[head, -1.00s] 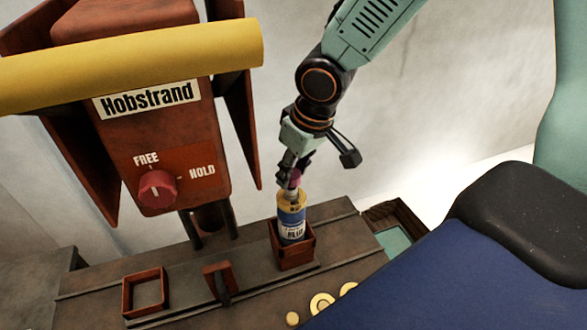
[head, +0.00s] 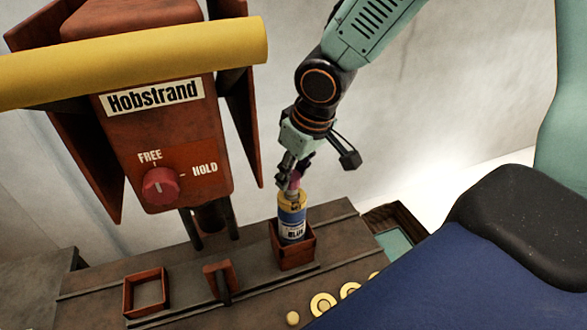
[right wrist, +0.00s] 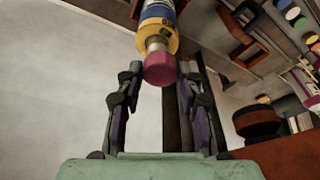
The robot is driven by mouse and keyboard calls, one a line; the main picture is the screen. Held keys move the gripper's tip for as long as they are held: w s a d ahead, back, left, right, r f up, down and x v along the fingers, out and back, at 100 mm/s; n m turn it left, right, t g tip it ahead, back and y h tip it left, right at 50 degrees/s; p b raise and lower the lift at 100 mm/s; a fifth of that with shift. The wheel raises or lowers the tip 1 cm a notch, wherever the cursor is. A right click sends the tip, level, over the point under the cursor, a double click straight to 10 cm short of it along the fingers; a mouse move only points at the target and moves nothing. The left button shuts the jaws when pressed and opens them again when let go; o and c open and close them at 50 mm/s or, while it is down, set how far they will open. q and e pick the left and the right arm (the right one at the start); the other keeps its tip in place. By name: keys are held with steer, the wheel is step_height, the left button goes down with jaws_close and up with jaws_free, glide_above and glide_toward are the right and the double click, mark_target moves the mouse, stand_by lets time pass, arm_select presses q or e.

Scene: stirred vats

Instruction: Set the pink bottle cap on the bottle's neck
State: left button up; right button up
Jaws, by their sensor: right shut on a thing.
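The bottle (head: 292,222) has a blue body, a white label and a yellow shoulder. It stands upright in a small red square holder (head: 293,258) on the bench. The pink cap (right wrist: 160,68) is between my right gripper's fingertips, directly at the end of the bottle's pale neck (right wrist: 157,43) and in line with it. I cannot tell how far it sits on the neck. My right gripper (head: 293,179) is shut on the cap, above the bottle, and also shows in the right wrist view (right wrist: 157,75). My left gripper is out of view.
A red Hobstrand machine (head: 160,140) with a FREE/HOLD knob (head: 161,188) and a yellow bar (head: 130,58) stands left of the arm. An empty red frame (head: 146,292) and a red upright bracket (head: 217,281) stand left of the bottle. Yellow discs (head: 322,304) lie in front.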

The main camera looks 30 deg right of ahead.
steer(key=shift+w+d, duration=0.1)
steer(key=shift+w+d+f, duration=0.1)
steer(key=shift+w+f, duration=0.05)
steer(key=shift+s+f+b, duration=0.2)
steer(key=shift+f+b, duration=0.1)
steer(key=shift+b, duration=0.15)
steer(key=shift+w+f+b, duration=0.15)
steer(key=shift+f+b, duration=0.4)
steer(key=shift+f, duration=0.1)
steer(key=shift+r, duration=0.1)
